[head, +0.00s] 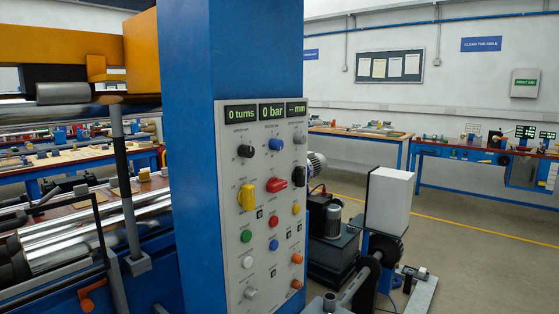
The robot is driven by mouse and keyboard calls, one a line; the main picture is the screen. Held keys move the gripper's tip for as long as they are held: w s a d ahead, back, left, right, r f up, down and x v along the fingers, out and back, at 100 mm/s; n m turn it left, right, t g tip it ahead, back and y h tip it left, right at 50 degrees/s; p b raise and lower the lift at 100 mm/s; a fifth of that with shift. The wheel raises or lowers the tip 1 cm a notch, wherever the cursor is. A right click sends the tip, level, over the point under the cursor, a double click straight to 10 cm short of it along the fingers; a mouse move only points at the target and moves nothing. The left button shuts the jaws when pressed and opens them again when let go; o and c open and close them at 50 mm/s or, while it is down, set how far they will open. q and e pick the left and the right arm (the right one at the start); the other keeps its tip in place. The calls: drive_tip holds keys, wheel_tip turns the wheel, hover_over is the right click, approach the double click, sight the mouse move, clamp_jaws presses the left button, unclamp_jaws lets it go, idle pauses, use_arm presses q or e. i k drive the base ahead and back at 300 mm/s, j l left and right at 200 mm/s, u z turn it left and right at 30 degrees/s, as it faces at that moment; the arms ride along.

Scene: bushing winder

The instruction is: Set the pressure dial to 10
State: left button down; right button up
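A grey control panel (262,205) is fixed to the blue column of the machine. Its middle display (271,111) reads "0 bar", between "0 turns" and a blank "mm" reading. Under the displays are a black knob (245,151), a blue knob (276,145) and a grey knob (299,138). The blue knob sits below the bar display; the knob labels are too small to read, so I cannot confirm which is the pressure dial. Neither of my grippers can be made out in the head view.
Lower on the panel are a yellow handle (247,197), a red knob (276,185) and several coloured buttons. The blue column (190,130) rises left of it, with rollers (70,240) farther left. A white box (388,200) and a motor unit (333,240) stand right. Floor beyond is open.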

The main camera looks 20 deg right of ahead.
sight(276, 144)
drive_tip(key=i+l, duration=0.1)
drive_tip(key=l, duration=0.3)
drive_tip(key=i+l, duration=0.1)
drive_tip(key=l, duration=0.35)
drive_tip(key=i+l, duration=0.15)
drive_tip(key=l, duration=0.25)
drive_tip(key=i+l, duration=0.1)
drive_tip(key=l, duration=0.3)
drive_tip(key=i+l, duration=0.1)
drive_tip(key=l, duration=0.35)
